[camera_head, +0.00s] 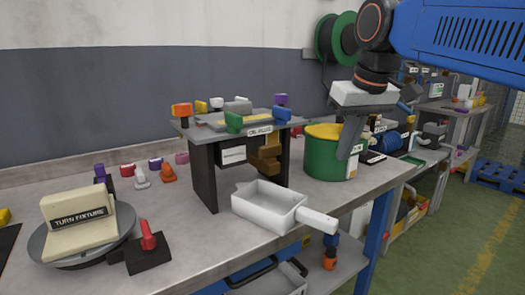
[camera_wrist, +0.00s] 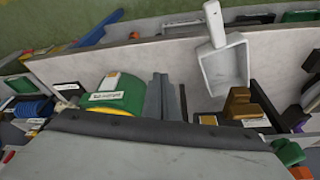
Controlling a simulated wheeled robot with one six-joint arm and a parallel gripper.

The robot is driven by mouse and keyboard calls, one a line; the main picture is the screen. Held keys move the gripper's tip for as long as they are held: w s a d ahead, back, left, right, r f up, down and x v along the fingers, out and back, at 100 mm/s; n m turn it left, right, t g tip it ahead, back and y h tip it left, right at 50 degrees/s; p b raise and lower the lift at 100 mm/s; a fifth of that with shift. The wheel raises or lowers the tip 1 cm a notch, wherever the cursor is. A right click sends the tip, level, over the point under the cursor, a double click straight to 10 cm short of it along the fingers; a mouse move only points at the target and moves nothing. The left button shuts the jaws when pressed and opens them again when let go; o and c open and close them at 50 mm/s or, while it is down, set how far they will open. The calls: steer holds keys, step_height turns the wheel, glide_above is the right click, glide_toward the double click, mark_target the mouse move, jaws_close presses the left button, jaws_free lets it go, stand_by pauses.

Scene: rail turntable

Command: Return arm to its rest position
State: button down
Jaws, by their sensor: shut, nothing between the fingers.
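My gripper (camera_head: 347,150) points down at the upper right in the head view, in front of the green and yellow drum (camera_head: 322,160). Its grey fingers are together with nothing between them. In the wrist view the closed fingers (camera_wrist: 164,85) show beside the green drum (camera_wrist: 122,92). The blue arm link (camera_head: 465,38) above is mine. I cannot tell from the head view whether the fingers touch the drum.
A white scoop-like tray (camera_head: 268,208) with a handle lies at the bench's front edge. Left of the drum stands a raised shelf (camera_head: 205,170) carrying clips. A turn fixture (camera_head: 80,222) sits on a round plate at left. Open green floor (camera_head: 455,240) lies right.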

steer(key=s+d+f+m, duration=0.1)
steer(key=s+d+f, duration=0.2)
steer(key=f, duration=0.6)
steer(key=s+d+f+m, duration=0.1)
steer(key=s+d+f, duration=0.3)
steer(key=s+f, duration=0.4)
steer(key=s+d+f+m+t+h, duration=0.1)
steer(key=s+d+f, duration=0.2)
steer(key=s+f, duration=0.3)
step_height(320, 180, down, 5)
steer(key=shift+s+d+f, duration=0.2)
steer(key=shift+d, duration=0.15)
